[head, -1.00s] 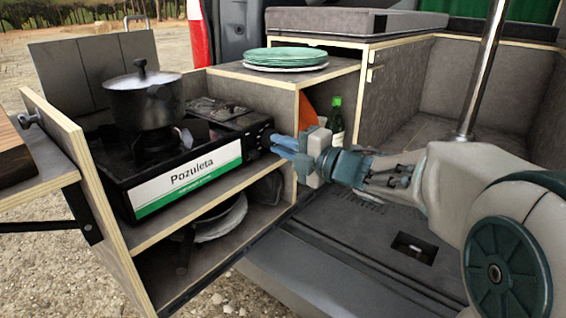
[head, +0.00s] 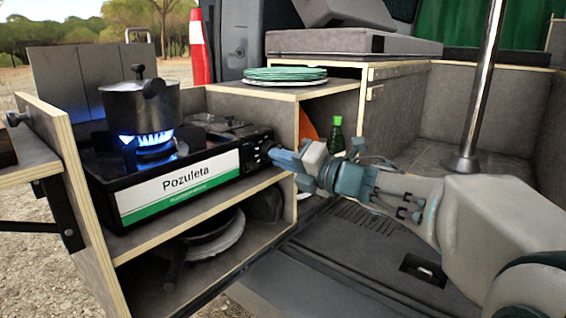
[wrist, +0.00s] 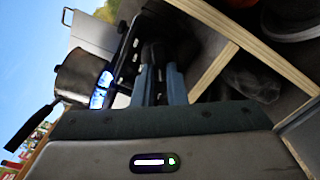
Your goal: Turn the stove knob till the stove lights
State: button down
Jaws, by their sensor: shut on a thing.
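The black camping stove (head: 215,150) with its "Pozuleta" label sits on the shelf of the wooden unit. A blue flame (head: 147,138) burns on its burner under the dark pot (head: 141,103). The flame also shows in the wrist view (wrist: 101,90). My gripper (head: 274,152) reaches in from the right to the stove's right end, where the knob is. Its blue fingers (wrist: 159,85) are shut on the knob, which is mostly hidden between them.
Green plates (head: 286,74) are stacked on the counter behind the stove. A green bottle (head: 337,136) stands behind my wrist. A dark pan (head: 205,238) lies on the lower shelf. The grey van floor (head: 340,255) in front is clear.

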dwell(0.3)
jog(key=c, duration=1.5)
grip_release()
jog(key=shift+o, duration=0.2)
jog(key=p+v, duration=0.4)
jog(key=v, duration=0.9)
jog(key=shift+s+d, duration=0.25)
jog(key=shift+d, duration=0.05)
